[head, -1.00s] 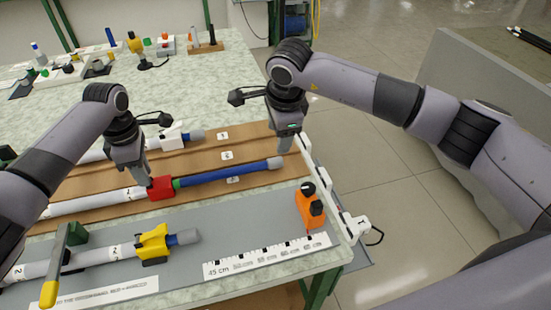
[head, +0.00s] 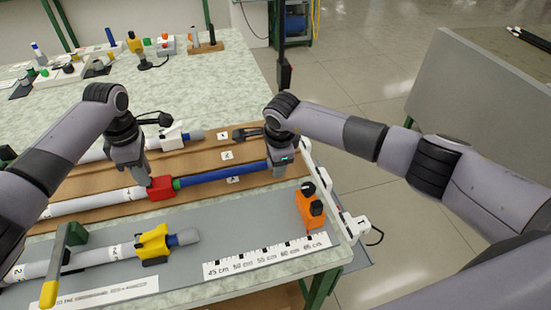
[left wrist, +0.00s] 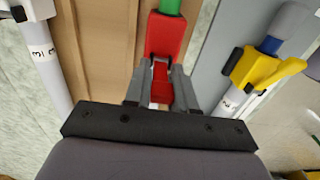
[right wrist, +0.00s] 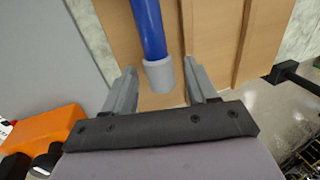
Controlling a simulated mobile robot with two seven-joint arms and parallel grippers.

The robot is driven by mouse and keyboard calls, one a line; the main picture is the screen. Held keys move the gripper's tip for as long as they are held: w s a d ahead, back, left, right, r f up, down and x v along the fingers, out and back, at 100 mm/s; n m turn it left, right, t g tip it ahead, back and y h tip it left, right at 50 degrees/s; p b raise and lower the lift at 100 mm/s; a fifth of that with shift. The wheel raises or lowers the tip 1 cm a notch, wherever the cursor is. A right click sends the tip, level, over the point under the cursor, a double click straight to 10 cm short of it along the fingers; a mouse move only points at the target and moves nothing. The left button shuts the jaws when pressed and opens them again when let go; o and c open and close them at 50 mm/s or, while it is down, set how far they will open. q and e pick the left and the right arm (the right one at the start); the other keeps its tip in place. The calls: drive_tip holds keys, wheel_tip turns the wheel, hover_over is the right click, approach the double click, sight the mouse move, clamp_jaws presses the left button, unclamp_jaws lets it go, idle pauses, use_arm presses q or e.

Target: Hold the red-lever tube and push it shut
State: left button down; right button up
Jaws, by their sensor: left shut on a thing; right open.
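The red-lever tube lies along the brown grooved board, with a white outer tube (head: 95,203), a red lever clamp (head: 161,188), a green ring and a blue inner rod (head: 225,174). My left gripper (head: 148,180) is shut on the red lever clamp, which also shows between its fingers in the left wrist view (left wrist: 165,40). My right gripper (right wrist: 160,92) is open at the rod's far end. The rod's grey end cap (right wrist: 159,76) sits between its spread fingers, with gaps on both sides. In the head view the right gripper (head: 279,174) hides this cap.
A yellow-lever tube (head: 153,243) lies in front on the grey mat, beside a white ruler (head: 267,257). A white-lever tube (head: 174,136) lies behind. An orange device (head: 309,208) stands near the table's right edge. Bare board surrounds the rod.

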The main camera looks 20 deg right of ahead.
sight(225, 171)
clamp_jaws()
drive_tip(key=a, duration=1.3)
drive_tip(key=shift+a, duration=0.1)
unclamp_jaws()
drive_tip(key=shift+r, duration=0.1)
drive_tip(key=v, duration=1.2)
